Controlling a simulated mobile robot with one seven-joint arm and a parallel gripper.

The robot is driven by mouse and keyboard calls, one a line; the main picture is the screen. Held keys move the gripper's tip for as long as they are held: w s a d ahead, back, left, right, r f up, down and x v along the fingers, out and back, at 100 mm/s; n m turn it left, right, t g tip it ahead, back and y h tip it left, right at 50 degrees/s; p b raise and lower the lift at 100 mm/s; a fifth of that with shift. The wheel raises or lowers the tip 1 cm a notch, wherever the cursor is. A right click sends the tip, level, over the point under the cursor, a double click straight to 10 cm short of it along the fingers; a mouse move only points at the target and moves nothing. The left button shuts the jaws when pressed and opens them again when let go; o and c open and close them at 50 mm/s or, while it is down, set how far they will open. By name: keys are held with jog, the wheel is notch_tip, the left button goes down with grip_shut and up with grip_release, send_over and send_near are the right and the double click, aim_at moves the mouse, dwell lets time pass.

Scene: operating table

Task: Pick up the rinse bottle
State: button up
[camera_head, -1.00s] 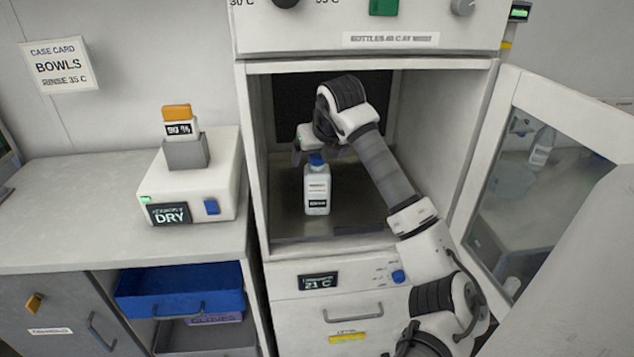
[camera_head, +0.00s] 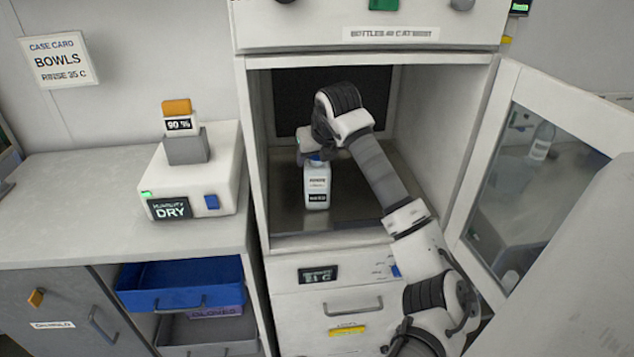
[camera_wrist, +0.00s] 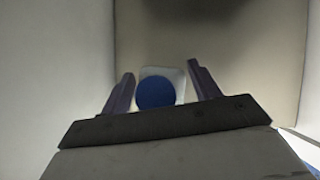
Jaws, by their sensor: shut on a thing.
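The rinse bottle (camera_head: 317,187) is a white bottle with dark label patches. It stands upright on the floor of the open warming cabinet, toward the left wall. My gripper (camera_head: 312,158) reaches into the cabinet from the right and covers most of the bottle's top in the head view. In the wrist view the round blue cap (camera_wrist: 156,92) and the white shoulder lie between the two dark fingers of my gripper (camera_wrist: 160,88). The fingers are shut on the bottle near its top, though the exact contact is not clear.
The cabinet's glass door (camera_head: 540,165) stands open at the right. The cabinet's left wall (camera_head: 258,150) is close to the bottle. A white device marked DRY (camera_head: 195,185) sits on the left counter (camera_head: 75,215). A blue drawer (camera_head: 180,288) is pulled out below.

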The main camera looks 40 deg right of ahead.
jog(key=shift+r, duration=0.1)
grip_shut()
